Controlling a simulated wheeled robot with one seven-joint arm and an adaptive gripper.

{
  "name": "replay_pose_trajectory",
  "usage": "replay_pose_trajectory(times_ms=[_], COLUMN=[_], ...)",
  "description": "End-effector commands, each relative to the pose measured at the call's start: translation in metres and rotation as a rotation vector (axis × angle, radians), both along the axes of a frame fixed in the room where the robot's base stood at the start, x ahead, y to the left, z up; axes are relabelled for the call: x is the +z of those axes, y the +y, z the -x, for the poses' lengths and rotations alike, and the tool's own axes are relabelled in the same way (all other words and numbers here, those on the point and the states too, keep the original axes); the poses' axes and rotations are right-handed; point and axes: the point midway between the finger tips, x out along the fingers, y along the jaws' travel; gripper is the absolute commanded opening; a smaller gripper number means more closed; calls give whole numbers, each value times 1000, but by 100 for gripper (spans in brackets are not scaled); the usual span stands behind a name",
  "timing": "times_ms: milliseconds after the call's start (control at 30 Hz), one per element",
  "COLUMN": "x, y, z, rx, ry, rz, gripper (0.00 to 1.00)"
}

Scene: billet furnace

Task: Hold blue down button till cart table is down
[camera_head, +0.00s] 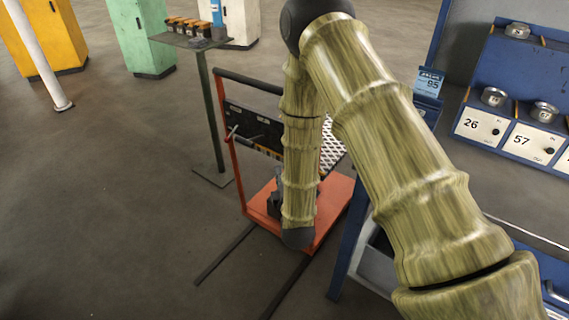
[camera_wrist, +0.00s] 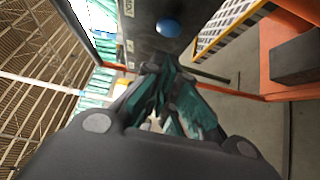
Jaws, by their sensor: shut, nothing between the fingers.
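The blue button (camera_wrist: 168,28) is a round knob on a dark control panel (camera_wrist: 145,45) in the wrist view. My gripper (camera_wrist: 165,75) is shut and empty, with its dark green fingers pointing towards the panel. In the picture the fingertips are below the button; I cannot tell whether they touch the panel, but they do not cover the button. My fingers cannot be made out there.
A post-mounted stand (camera_head: 205,95) is behind the cart at left. A blue workbench with numbered boxes (camera_head: 482,127) is at right, close to my arm. Yellow (camera_head: 52,35) and green (camera_head: 140,35) cabinets stand at the back. The floor at left is clear.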

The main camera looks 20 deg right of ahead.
Motion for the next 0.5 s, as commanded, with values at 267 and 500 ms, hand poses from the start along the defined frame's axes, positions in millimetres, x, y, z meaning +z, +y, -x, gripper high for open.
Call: replay_pose_trajectory(times_ms=[267, 500], x=[0, 0], y=[6, 6], z=[41, 53], rx=[3, 0], ry=[1, 0], rz=[0, 0], gripper=[0, 0])
